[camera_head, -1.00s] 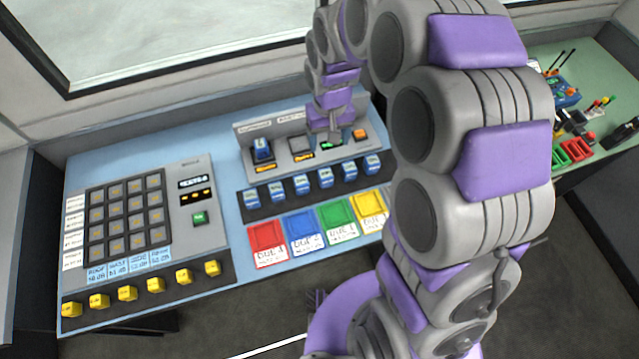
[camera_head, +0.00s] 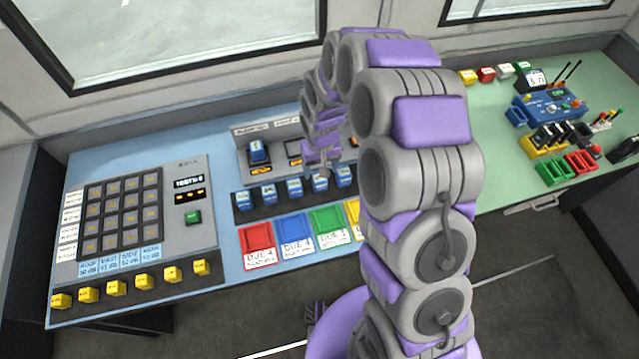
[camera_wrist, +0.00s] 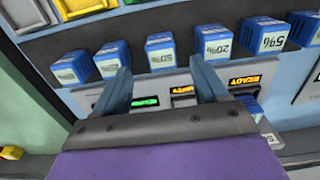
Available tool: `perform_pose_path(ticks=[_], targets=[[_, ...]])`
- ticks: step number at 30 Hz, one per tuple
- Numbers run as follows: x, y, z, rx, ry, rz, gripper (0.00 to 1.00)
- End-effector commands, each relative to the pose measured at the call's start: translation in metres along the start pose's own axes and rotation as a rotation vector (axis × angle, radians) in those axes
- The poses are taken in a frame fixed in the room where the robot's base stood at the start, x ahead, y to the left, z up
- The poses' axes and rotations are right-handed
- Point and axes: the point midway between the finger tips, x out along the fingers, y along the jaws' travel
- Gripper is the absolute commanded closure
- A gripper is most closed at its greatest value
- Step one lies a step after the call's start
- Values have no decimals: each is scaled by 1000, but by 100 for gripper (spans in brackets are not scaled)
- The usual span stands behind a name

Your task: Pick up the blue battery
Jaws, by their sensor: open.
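Several blue batteries with white percent labels stand in a dark rack; one marked 20% (camera_wrist: 213,42) and one that seems to read 50% (camera_wrist: 160,52) show in the wrist view. The rack's left-end battery (camera_head: 243,200) is clear in the head view. Another blue battery (camera_head: 258,151) stands in the left slot of the grey charger panel (camera_head: 243,168) behind the rack. My gripper (camera_wrist: 161,72) is open and empty. Its fingers point at the rack, with the 50% battery between and just beyond the tips. In the head view, my arm hides part of the charger and rack.
Red (camera_head: 258,238), blue (camera_head: 293,230) and green (camera_head: 328,222) trays lie in front of the rack. A keypad panel (camera_head: 125,212) with yellow buttons is at left. A green bench (camera_head: 495,175) with a blue radio (camera_head: 550,105) and colored holders is at right.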

Motion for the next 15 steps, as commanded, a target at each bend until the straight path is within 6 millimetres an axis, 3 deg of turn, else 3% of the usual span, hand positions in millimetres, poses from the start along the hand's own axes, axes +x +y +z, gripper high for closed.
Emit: perform_pose_path(ticks=[9, 15], targets=[[29, -12, -4, -1, -5, 16, 28], [57, -1, -3, -1, -3, 11, 28]])
